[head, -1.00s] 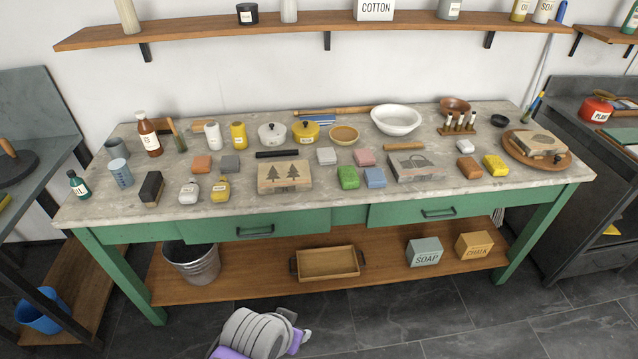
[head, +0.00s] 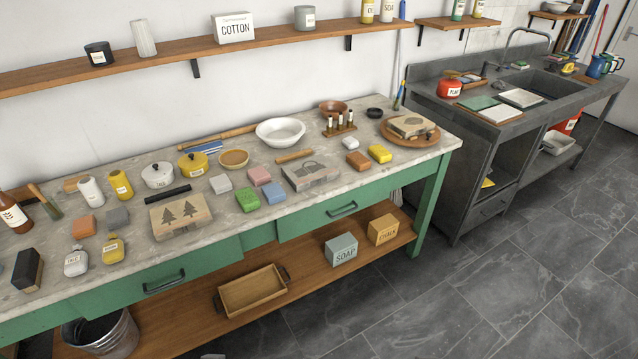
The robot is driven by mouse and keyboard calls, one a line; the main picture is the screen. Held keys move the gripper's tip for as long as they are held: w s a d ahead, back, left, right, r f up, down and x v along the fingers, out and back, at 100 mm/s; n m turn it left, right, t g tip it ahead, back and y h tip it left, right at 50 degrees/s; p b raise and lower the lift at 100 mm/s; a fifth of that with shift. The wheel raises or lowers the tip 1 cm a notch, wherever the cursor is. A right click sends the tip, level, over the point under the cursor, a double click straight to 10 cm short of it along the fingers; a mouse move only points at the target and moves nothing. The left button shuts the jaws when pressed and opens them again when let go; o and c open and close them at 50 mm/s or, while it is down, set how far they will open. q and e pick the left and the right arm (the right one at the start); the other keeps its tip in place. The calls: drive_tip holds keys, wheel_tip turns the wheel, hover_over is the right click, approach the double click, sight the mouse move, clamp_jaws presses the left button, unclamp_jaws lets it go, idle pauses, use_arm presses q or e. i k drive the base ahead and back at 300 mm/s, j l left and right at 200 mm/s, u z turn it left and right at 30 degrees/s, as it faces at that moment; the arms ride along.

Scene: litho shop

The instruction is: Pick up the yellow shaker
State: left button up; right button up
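A yellow cylindrical shaker (head: 121,184) with a small pale label stands upright on the worktop (head: 325,205) at the left of the head view. A white shaker (head: 90,191) of similar shape stands just to its left. A small yellow bottle (head: 113,249) with a label stands nearer the front edge, beside a similar white-grey bottle (head: 76,261). Neither of my grippers shows in the head view.
A white pot (head: 157,176) and a yellow pot (head: 193,165) stand right of the shaker. The floor (head: 480,290) at the right is clear.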

sight(118, 178)
drive_tip(key=u, duration=1.35)
